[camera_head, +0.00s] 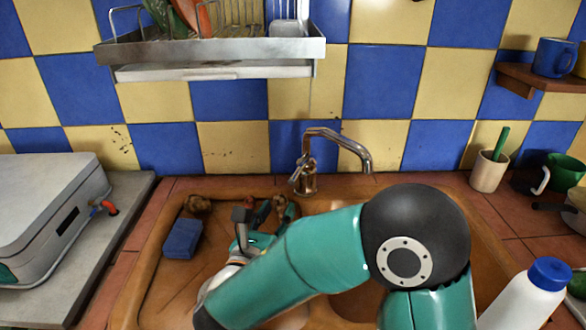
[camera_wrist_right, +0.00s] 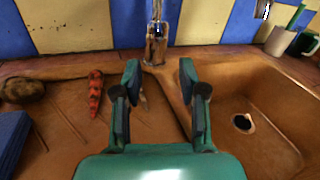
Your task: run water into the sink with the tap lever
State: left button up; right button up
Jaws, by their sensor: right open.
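The chrome tap (camera_head: 306,178) stands at the back edge of the brown sink, its spout arching to the right. Its lever cannot be made out clearly from the tap body. In the right wrist view the tap (camera_wrist_right: 156,45) stands upright beyond the gap between my fingers. My right gripper (camera_head: 266,215) is open and empty, to the left of the tap and nearer to me, apart from it; it also shows in the wrist view (camera_wrist_right: 160,85). The sink bowl (camera_wrist_right: 265,105) with its dark drain lies to the right. No water is visible. My left gripper is out of view.
A blue sponge (camera_head: 182,239) and a brown lump (camera_head: 198,205) lie on the drainboard at left, with a red item (camera_wrist_right: 95,92) nearer the gripper. A metal dish rack (camera_head: 215,50) hangs above. A white bottle (camera_head: 525,298) stands at right front.

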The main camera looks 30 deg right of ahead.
aim_at(299, 170)
jog(key=p+x, duration=0.1)
jog(key=x, duration=1.3)
jog(key=shift+w+d, duration=0.15)
jog(key=shift+w, duration=0.25)
grip_shut()
